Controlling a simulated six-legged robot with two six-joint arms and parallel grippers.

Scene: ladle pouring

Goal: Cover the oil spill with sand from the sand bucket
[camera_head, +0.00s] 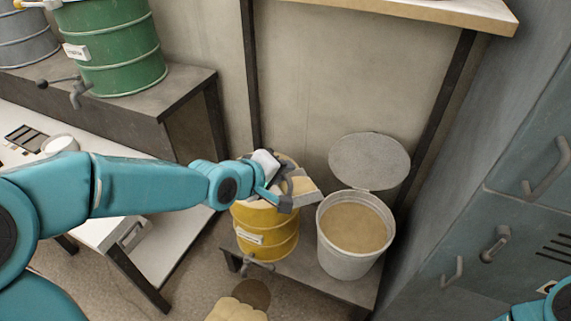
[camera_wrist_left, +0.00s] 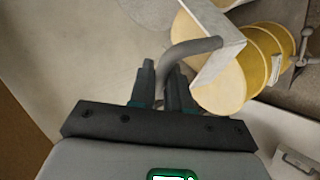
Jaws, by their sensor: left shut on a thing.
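My left gripper (camera_head: 277,192) is shut on the grey handle of a metal scoop (camera_head: 306,190), above and in front of a yellow drum. The handle (camera_wrist_left: 190,52) also shows between the fingers (camera_wrist_left: 160,85) in the left wrist view. A sand-coloured patch shows at the scoop; I cannot tell how much it holds. The sand bucket (camera_head: 348,262) stands open to the right, with sand (camera_head: 354,227) inside and its lid (camera_head: 370,160) raised behind. The oil spill (camera_head: 254,293) is a dark brown patch on the floor. A pale lumpy sand-coloured pile (camera_head: 233,310) lies beside it, cut by the frame edge. My right gripper is out of view.
The yellow drum (camera_head: 266,232) with a tap stands on a low bench with the bucket. A green drum (camera_head: 110,50) stands on a higher bench at left, above a white table (camera_head: 165,240). Grey lockers (camera_head: 520,210) close off the right.

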